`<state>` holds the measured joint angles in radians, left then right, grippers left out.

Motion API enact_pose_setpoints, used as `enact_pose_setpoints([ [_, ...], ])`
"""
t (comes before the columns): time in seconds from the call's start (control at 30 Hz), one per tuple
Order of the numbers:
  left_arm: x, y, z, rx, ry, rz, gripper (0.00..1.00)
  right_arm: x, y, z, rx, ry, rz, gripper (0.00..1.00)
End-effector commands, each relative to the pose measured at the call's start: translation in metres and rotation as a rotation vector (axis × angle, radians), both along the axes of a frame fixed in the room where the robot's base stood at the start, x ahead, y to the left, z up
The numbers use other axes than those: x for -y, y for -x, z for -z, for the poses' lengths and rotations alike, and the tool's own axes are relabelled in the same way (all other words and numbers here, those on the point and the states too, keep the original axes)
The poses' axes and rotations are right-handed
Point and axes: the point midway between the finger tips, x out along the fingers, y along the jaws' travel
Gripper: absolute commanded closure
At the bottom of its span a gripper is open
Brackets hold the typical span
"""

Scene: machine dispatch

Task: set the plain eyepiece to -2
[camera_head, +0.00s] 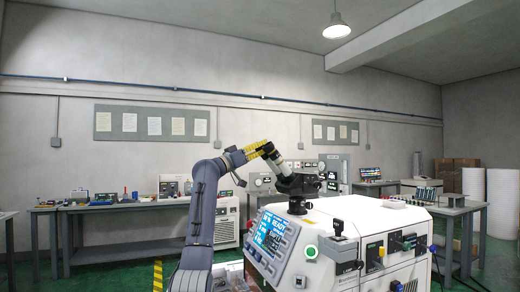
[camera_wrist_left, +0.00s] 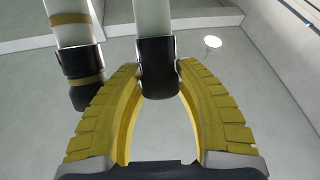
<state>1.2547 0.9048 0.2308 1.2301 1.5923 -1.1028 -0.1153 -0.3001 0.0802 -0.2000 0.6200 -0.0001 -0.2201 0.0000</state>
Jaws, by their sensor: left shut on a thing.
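The plain eyepiece (camera_wrist_left: 155,66), a white tube with a black ring at its end, stands in the middle of the left wrist view. My left gripper (camera_wrist_left: 161,82) has its yellow fingers on both sides of that black ring and is shut on it. The banded eyepiece (camera_wrist_left: 77,60), with yellow bands, is to the left, outside the fingers. In the head view my left gripper (camera_head: 263,148) meets the end of a white tube above the black microscope-like head (camera_head: 298,184). Any scale marks are too small to read. My right gripper is not in view.
The white machine (camera_head: 375,222) with a lit blue screen (camera_head: 270,233) carries the black head. Switches and connectors line its front right side. A cluttered bench (camera_head: 110,206) stands at the back left, another table (camera_head: 445,210) at the right. Green floor shows at left.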

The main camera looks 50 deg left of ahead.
Motion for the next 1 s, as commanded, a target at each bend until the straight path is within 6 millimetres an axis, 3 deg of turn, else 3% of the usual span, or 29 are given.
enact_pose_setpoints([
  [0.2,0.0006,0.0005,-0.0012,0.003,0.001,0.002,0.95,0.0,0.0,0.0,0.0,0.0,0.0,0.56],
  [0.23,0.0006,0.0005,-0.0012,0.003,0.001,0.002,0.63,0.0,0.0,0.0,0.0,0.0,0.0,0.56],
  [0.33,0.0006,0.0005,-0.0011,0.002,0.0,0.003,0.53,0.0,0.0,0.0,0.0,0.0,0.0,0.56],
  [1.0,-0.0017,-0.0003,-0.0009,0.012,-0.045,0.066,0.53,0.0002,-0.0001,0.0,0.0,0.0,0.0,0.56],
])
